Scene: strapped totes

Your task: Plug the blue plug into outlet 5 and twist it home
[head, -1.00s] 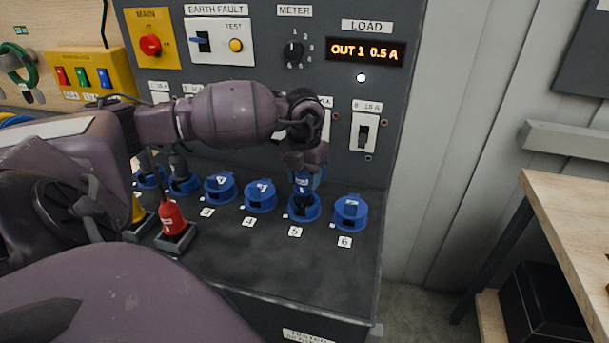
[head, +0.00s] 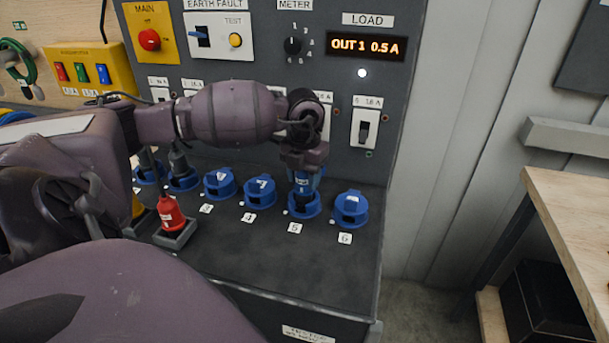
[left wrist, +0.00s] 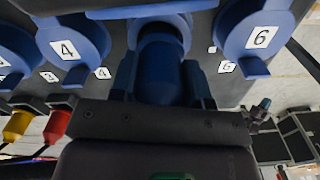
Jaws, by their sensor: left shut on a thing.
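The blue plug (head: 302,181) is held pointing down in my left gripper (head: 304,172), directly over outlet 5 (head: 304,208), whose label 5 sits in front of it. In the left wrist view the plug (left wrist: 160,76) lies between the two fingers of the left gripper (left wrist: 160,90). Its front end meets the round blue opening of outlet 5 (left wrist: 160,22) and seems to be in its mouth. How deep it sits and how far it is turned cannot be told. My right gripper is not in view.
Outlet 4 (head: 259,190) and outlet 6 (head: 350,209) stand close on either side, with their blue lids shut. A red plug (head: 171,213) stands in a grey holder at the left. The load display (head: 366,45) reads OUT 1 0.5 A.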

